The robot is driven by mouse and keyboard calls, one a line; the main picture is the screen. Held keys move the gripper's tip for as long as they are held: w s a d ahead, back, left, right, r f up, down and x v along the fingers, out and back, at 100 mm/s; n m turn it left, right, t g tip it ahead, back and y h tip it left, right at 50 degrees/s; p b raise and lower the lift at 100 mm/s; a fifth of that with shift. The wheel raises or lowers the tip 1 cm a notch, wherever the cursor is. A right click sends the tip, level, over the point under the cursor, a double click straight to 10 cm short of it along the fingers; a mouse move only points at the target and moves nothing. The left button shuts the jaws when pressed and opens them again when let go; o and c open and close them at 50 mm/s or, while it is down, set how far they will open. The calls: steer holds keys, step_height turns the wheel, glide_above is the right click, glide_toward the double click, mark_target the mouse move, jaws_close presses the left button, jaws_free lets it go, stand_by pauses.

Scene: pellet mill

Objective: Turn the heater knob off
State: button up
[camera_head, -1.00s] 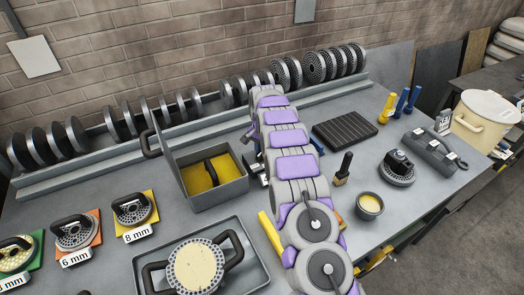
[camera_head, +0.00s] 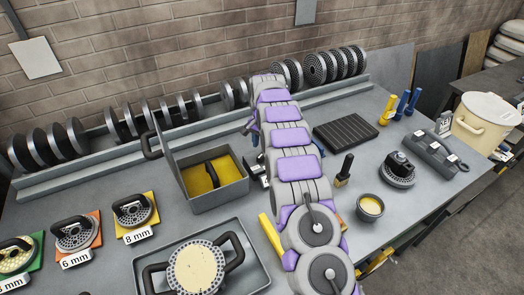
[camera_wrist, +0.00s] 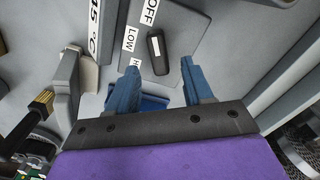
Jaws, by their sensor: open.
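In the wrist view, the black heater knob (camera_wrist: 153,40) sits on a grey plate (camera_wrist: 187,27) with white labels reading OFF, LOW and a partly hidden one starting with H. The knob is elongated and has a white mark; I cannot tell which label it is set to. My gripper (camera_wrist: 159,70) has blue fingers spread apart and empty. The knob lies just beyond the fingertips, about between them in the picture, and nothing shows touching it. In the head view, my arm hides the knob and most of the gripper.
A "°C" sign (camera_wrist: 92,30) stands left of the knob plate. In the head view, an open grey box (camera_head: 218,197) with yellow inside is left of my arm. A ribbed black block (camera_head: 345,131) is to its right. A rack of discs (camera_head: 330,66) lines the wall.

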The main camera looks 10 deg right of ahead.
mark_target(262, 153)
step_height(262, 153, up, 13)
steer(key=p, duration=0.3)
steer(key=shift+w+f, duration=0.15)
stand_by(0.6)
